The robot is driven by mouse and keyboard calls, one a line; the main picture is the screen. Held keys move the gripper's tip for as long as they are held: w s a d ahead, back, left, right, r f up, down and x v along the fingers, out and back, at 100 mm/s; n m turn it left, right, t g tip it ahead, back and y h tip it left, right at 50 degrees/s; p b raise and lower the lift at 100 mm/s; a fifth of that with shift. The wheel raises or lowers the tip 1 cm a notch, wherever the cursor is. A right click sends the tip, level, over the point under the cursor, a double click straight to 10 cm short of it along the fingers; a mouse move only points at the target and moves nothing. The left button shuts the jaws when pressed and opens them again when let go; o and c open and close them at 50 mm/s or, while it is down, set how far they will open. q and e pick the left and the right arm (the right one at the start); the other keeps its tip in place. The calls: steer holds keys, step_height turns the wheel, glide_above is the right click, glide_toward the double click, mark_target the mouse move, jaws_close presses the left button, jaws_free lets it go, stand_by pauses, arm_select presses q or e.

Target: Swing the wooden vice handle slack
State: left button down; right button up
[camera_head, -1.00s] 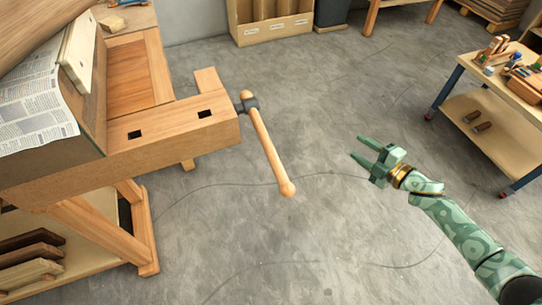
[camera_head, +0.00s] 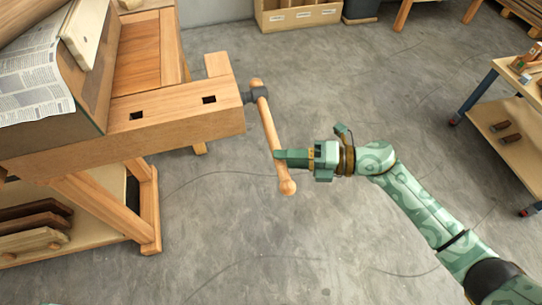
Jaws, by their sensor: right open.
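The wooden vice handle (camera_head: 266,120) is a pale round bar with knobbed ends. It passes through a dark metal screw head (camera_head: 258,94) at the right end of the bench vice (camera_head: 180,120). It hangs down and slants slightly right, its lower knob over the floor. My right gripper (camera_head: 280,154) reaches in from the right, with its fingers across the handle's lower part, just above the knob. It is open; the fingers overlap in this view, so I cannot tell whether they touch the bar. My left gripper is not in view.
The wooden workbench (camera_head: 60,160) fills the left side, with newspaper (camera_head: 35,85) on top and boards on its lower shelf (camera_head: 95,235). A trolley (camera_head: 500,120) stands at the right. The grey floor between them is clear.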

steer(key=a, duration=0.4)
steer(key=shift+w+f, duration=0.15)
steer(key=shift+f, duration=0.1)
